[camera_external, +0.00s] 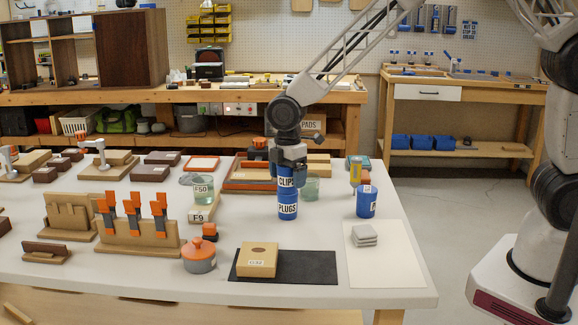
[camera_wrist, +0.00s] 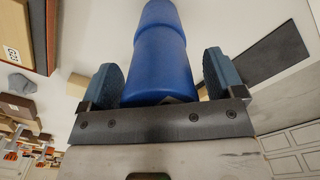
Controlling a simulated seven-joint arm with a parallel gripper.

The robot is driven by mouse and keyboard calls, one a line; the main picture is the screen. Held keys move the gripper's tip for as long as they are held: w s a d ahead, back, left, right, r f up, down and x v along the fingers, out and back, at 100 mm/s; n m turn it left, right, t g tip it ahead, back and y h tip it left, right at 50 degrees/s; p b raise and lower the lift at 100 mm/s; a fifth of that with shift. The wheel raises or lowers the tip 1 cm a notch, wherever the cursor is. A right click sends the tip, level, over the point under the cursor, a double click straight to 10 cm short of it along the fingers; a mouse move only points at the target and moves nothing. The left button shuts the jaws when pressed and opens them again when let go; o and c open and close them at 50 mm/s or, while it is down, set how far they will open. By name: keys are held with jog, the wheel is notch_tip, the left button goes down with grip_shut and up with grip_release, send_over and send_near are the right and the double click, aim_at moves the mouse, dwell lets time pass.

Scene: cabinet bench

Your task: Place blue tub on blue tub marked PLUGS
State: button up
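A blue tub labelled CLIPS (camera_external: 287,181) stands upright on the blue tub marked PLUGS (camera_external: 287,210), in line with it. My gripper (camera_external: 288,163) points down at the top of the CLIPS tub. In the wrist view my gripper (camera_wrist: 163,75) has its fingers on either side of the nearer blue tub (camera_wrist: 160,70), with narrow gaps showing beside it, so it looks open. The farther blue tub (camera_wrist: 158,15) shows beyond it. The tubs' contact line is partly hidden by the angle.
Another blue tub (camera_external: 366,203) stands to the right. Green glasses stand close by, one at left (camera_external: 203,190) and one just behind right (camera_external: 309,188). A box (camera_external: 258,260) on a black mat (camera_external: 318,266) and an orange-lidded pot (camera_external: 199,257) lie in front.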

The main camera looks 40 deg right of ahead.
jog(key=shift+r, duration=0.2)
notch_tip(320, 180, up, 12)
dwell(0.8)
dwell(0.8)
jog(key=shift+d+r, duration=0.15)
jog(key=shift+d, duration=0.1)
jog(key=s+d+r+m, duration=0.3)
jog(key=d+r, duration=0.1)
jog(key=d, duration=0.5)
jog(key=s+d+r+m+t, duration=0.1)
jog(key=s+d+r+m, duration=0.25)
jog(key=d, duration=0.45)
jog(key=s+d+r+m, duration=0.2)
jog(key=s+d+r, duration=0.15)
jog(key=d, duration=0.55)
jog(key=s+d+m, duration=0.5)
jog(key=s+d, duration=0.3)
jog(key=s, duration=0.2)
jog(key=s+d+m+t, duration=0.1)
jog(key=s+d+m, duration=0.3)
jog(key=s+d, duration=0.4)
jog(key=s, duration=0.2)
jog(key=shift+s+d+f+m+t, duration=0.15)
jog(key=shift+s+f+m+t, duration=0.15)
jog(key=shift+s+f+m, duration=0.05)
